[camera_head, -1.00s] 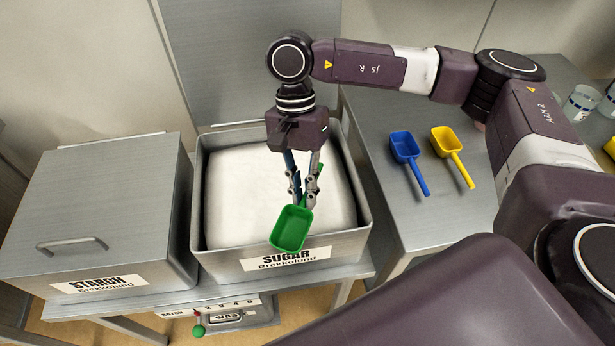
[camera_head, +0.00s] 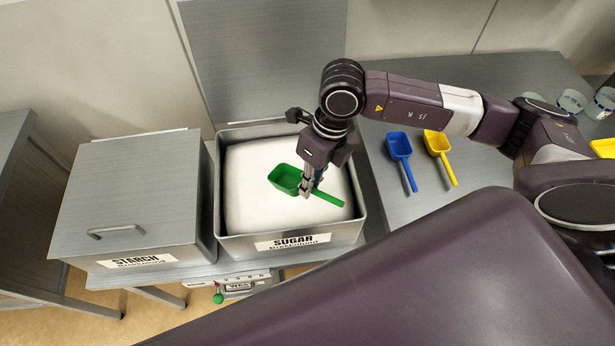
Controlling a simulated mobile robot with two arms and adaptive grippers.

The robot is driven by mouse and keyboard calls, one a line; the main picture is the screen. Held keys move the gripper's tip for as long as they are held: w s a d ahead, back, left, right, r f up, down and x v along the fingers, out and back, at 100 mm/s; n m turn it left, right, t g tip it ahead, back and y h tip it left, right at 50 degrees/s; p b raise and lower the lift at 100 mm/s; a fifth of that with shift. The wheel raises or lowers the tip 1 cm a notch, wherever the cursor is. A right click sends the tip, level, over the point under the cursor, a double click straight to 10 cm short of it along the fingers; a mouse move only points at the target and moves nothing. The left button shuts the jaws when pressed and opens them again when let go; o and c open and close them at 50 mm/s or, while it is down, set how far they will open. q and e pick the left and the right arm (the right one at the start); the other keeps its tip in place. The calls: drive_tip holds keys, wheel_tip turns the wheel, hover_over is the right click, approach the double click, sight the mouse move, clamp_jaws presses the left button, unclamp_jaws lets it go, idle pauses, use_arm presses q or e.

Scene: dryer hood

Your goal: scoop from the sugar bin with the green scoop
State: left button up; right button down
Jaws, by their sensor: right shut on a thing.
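The sugar bin (camera_head: 290,243) stands open, labelled SUGAR, with its lid raised behind it. White sugar (camera_head: 250,215) fills it in a mound. My right gripper (camera_head: 308,190) is over the bin and shut on the green scoop (camera_head: 283,178). The scoop's bowl points to the left and its handle sticks out to the lower right. The scoop is over the sugar; I cannot tell whether it touches the surface. The gripper fingers hide part of the handle. My left gripper is not in view.
A closed bin labelled STARCH (camera_head: 130,215) stands left of the sugar bin. A blue scoop (camera_head: 400,148) and a yellow scoop (camera_head: 438,146) lie on the steel table (camera_head: 385,205) to the right. Clear cups (camera_head: 571,102) stand at the far right.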

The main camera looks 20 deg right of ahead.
drive_tip(key=m, duration=0.1)
drive_tip(key=r+m+p, duration=0.1)
drive_tip(key=shift+s+d+r+m, duration=0.1)
drive_tip(key=shift+d+r+m, duration=0.1)
drive_tip(key=shift+m, duration=0.1)
use_arm(q)
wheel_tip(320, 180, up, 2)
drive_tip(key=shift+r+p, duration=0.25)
drive_tip(key=shift+p, duration=0.05)
use_arm(e)
drive_tip(key=shift+d+m, duration=0.15)
drive_tip(key=shift+m, duration=0.45)
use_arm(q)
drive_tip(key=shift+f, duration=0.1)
